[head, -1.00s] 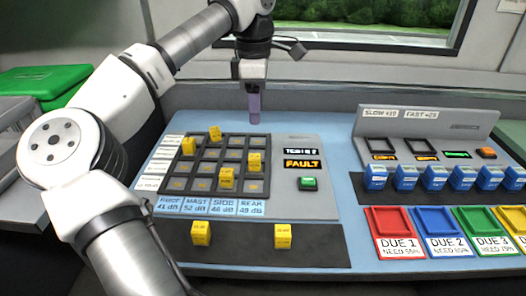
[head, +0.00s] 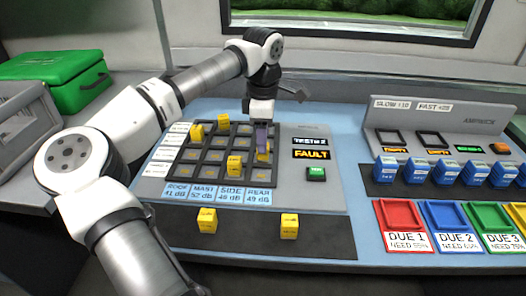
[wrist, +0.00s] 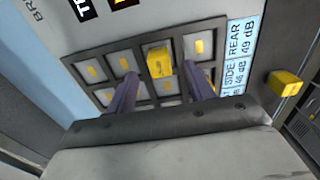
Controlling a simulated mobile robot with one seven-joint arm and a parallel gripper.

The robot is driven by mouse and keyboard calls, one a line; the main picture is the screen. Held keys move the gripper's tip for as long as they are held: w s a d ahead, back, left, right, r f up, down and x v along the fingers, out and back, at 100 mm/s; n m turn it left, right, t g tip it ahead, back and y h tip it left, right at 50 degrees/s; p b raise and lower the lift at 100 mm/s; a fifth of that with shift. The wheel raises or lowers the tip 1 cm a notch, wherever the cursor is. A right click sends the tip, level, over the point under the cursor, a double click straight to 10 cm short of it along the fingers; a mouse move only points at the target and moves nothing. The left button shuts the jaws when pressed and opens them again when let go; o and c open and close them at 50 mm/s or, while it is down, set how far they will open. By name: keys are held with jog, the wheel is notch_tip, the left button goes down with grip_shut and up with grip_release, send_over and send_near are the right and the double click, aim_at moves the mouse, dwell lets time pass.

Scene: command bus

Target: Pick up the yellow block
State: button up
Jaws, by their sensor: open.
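Several yellow blocks show. In the head view, four stand in the dark-framed grid (head: 214,157): the rear-column block (head: 263,156), one nearer the front (head: 234,166), one at the left (head: 196,132) and one at the back (head: 224,121). Two more lie on the dark front strip, a left one (head: 207,220) and a right one (head: 289,226). My gripper (head: 262,146) is at the rear-column block, partly hiding it. In the wrist view, my gripper's purple fingers (wrist: 163,80) are apart, with that block (wrist: 160,63) between their lines, just beyond the tips. I see no clear contact.
A green button (head: 316,174) and a FAULT display (head: 311,155) are right of the grid. Blue blocks (head: 430,170) stand in a row farther right, with coloured trays (head: 401,214) in front. A green case (head: 60,80) sits at the left.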

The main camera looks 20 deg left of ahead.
notch_tip(320, 180, down, 2)
jog(key=shift+f, duration=0.25)
jog(key=shift+c, duration=0.4)
jog(key=c, duration=1)
jog(key=shift+r, duration=0.15)
